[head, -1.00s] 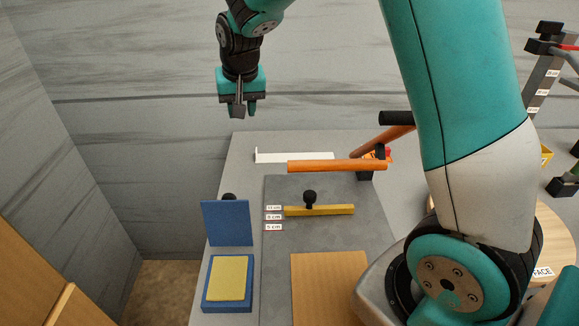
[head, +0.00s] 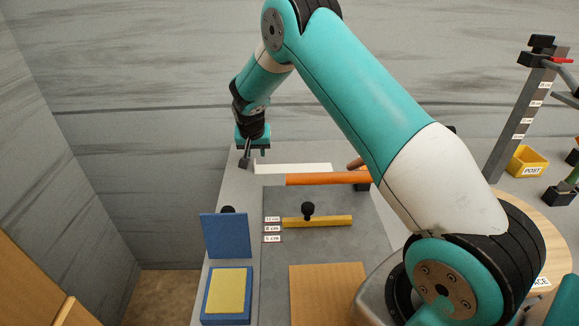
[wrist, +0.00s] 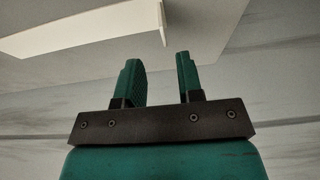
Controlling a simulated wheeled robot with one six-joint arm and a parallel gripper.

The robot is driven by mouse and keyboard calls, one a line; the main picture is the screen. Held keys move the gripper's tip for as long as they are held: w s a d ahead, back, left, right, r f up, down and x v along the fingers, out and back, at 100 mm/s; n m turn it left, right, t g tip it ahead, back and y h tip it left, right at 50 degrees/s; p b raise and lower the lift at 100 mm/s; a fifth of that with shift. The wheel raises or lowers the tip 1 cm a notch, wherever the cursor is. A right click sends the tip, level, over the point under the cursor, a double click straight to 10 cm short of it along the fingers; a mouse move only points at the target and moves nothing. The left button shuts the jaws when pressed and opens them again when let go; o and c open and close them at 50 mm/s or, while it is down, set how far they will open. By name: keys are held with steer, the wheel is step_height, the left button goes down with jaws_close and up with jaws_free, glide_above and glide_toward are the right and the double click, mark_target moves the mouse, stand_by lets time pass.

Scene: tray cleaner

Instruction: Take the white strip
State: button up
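The white strip (head: 300,168) lies along the back of the grey table, with a small upright end at its left. In the wrist view the strip (wrist: 85,24) crosses the top left, and its upright end (wrist: 162,22) shows ahead of the fingers. My gripper (head: 254,158) is just left of the strip's left end in the head view. In the wrist view my gripper (wrist: 161,68) is open, its two green fingers apart with nothing between them. The strip is apart from the fingers.
An orange bar (head: 325,179) lies just in front of the strip. A yellow bar with a black knob (head: 317,221) sits on the dark mat (head: 340,240). A blue box with a yellow pad (head: 227,292) is at front left. A wall stands close behind the table.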

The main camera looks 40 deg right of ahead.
mark_target(256, 165)
steer(key=shift+a+p+x, duration=0.2)
steer(key=shift+p+x, duration=0.3)
steer(key=shift+x, duration=0.8)
steer(key=shift+a+p+x, duration=0.2)
steer(key=shift+p+x, duration=0.3)
steer(key=shift+x, duration=0.8)
steer(key=shift+f, duration=0.1)
jaws_close()
